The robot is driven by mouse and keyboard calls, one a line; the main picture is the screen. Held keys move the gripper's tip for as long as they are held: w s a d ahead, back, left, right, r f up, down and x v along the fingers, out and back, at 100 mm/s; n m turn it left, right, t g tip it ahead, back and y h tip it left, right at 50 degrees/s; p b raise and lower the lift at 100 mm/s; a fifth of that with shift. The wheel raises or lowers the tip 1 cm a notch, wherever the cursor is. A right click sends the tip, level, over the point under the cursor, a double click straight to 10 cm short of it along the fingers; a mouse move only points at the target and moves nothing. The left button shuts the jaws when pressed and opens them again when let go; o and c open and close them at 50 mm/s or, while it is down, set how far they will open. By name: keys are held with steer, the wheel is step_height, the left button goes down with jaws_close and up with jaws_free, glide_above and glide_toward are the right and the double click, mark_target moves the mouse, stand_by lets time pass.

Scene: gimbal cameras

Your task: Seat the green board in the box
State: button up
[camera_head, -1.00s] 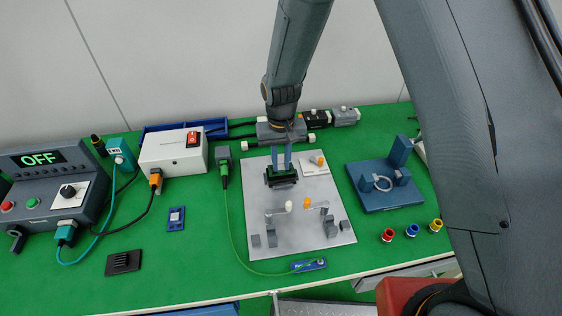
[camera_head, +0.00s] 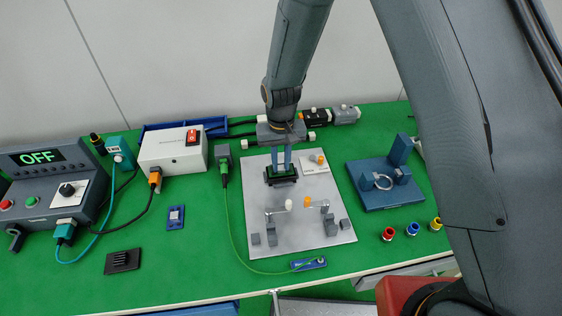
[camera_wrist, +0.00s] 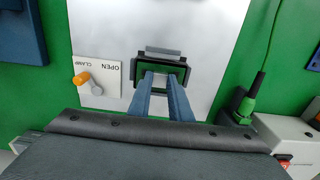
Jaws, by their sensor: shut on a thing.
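My gripper (camera_head: 281,160) points down over the grey plate, its two blue fingers close together. It is shut on the green board (camera_head: 281,170), which sits at the dark box (camera_head: 282,181) on the plate. In the wrist view the fingertips (camera_wrist: 161,75) meet the green board (camera_wrist: 148,68) within the black frame of the box (camera_wrist: 158,57). The board looks roughly level with the rim; I cannot tell if it is fully down. The fingers hide part of it.
The grey plate (camera_head: 300,235) also carries an orange clamp knob (camera_head: 320,160) beside an "OPEN CLAMP" label and two small levers in front. A blue fixture (camera_head: 385,195) stands at right. A green cable (camera_head: 235,240) curves along the plate's left side.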

mark_target(281, 168)
steer(key=shift+f+b, duration=0.5)
steer(key=shift+f, duration=0.6)
steer(key=o, duration=1)
steer(key=shift+c, duration=0.2)
steer(key=shift+r+b, duration=1.05)
steer(key=shift+r, duration=2.85)
